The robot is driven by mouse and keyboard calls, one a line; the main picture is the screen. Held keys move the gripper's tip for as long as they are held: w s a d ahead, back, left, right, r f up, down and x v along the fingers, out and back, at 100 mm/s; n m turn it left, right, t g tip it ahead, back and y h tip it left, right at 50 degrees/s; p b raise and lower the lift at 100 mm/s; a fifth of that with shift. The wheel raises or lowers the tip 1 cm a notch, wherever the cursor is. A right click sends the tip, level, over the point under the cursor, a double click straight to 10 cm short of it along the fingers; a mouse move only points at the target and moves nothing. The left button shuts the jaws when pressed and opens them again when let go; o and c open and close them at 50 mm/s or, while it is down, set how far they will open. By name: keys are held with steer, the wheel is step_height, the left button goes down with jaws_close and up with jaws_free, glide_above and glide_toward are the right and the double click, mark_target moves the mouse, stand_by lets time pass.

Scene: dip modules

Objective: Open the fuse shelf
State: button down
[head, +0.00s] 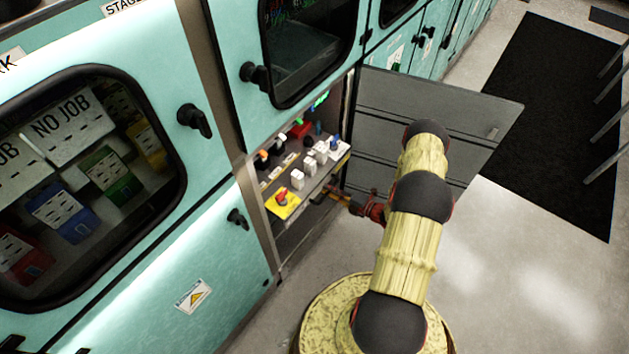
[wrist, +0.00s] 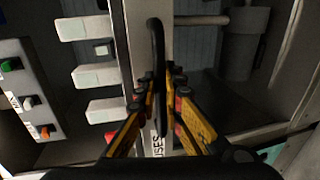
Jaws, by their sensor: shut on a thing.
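The fuse shelf (head: 312,190) sits in the open lower bay of the teal cabinet, with white blocks and a yellow plate with a red switch on top. In the wrist view its pale front strip (wrist: 143,20) carries a black bar handle (wrist: 156,40) and partly hidden lettering ending in "SES". My gripper (wrist: 162,82) has its yellow-and-black fingers closed around this handle. In the head view my gripper (head: 328,193) is at the shelf's front edge, and the handle is too small to make out. How far out the shelf stands is hard to tell.
A grey door panel (head: 440,112) stands swung open to the right of the bay, behind my arm. A closed teal door (head: 200,270) is at the left, with a black knob. Bare floor (head: 510,260) and a black mat (head: 550,110) lie to the right.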

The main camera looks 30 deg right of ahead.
steer(key=f+v, duration=0.2)
steer(key=v, duration=0.9)
steer(key=s+f+b+v, duration=0.1)
steer(key=f+v, duration=0.1)
steer(key=v, duration=0.9)
steer(key=shift+s+d+f, duration=0.15)
steer(key=shift+s+f, duration=0.05)
steer(key=shift+f, duration=0.15)
steer(key=c, duration=2)
jaws_free()
steer(key=shift+o, duration=0.2)
steer(key=shift+s+d, duration=0.1)
steer(key=v, duration=1.1)
steer(key=shift+s, duration=0.35)
steer(key=shift+d, duration=0.1)
